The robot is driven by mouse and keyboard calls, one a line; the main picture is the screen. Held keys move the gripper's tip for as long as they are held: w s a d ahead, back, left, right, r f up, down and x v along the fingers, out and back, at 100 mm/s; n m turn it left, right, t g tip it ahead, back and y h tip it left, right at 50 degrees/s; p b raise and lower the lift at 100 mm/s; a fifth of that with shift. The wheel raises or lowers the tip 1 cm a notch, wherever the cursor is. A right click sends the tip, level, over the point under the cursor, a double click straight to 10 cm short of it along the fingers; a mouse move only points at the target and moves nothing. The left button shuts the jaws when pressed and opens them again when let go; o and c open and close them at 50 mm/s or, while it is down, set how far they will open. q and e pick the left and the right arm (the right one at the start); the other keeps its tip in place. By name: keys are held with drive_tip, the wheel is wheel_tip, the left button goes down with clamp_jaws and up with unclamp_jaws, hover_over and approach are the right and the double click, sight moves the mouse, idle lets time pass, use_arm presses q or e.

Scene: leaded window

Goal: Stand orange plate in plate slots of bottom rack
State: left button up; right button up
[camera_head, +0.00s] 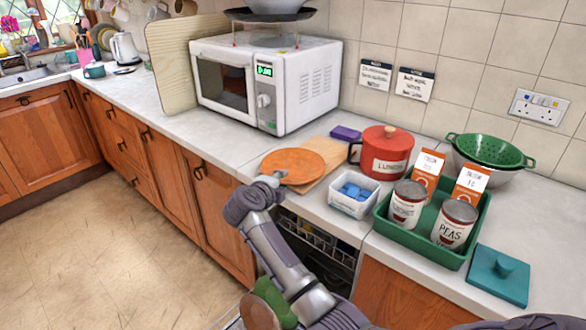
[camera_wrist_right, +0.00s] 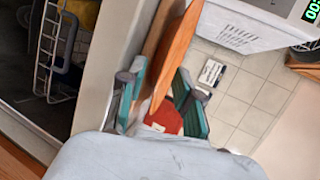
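The orange plate (camera_head: 296,165) lies flat on the wooden board on the counter, its near-left edge toward the counter's front. It shows nearly edge-on in the wrist view (camera_wrist_right: 178,45). My right gripper (camera_head: 270,180) is at the plate's near-left edge. In the wrist view my right gripper's teal-padded fingers (camera_wrist_right: 162,100) are apart, with the plate's edge reaching between them and a gap beside it. Below the counter, the open dishwasher (camera_head: 318,250) shows a rack, partly hidden by my arm. A white wire rack (camera_wrist_right: 50,45) shows in the wrist view; its slots cannot be made out. My left gripper is out of view.
The wooden board (camera_head: 325,160) lies under the plate. A red pot (camera_head: 385,152), a white tub of blue tablets (camera_head: 354,208) and a green tray (camera_head: 392,226) with cans and cartons stand to the right. The microwave (camera_head: 318,85) stands behind. Counter left of the plate is clear.

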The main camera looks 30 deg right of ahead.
drive_tip(key=shift+s+r, duration=0.1)
drive_tip(key=shift+c, duration=0.8)
clamp_jaws()
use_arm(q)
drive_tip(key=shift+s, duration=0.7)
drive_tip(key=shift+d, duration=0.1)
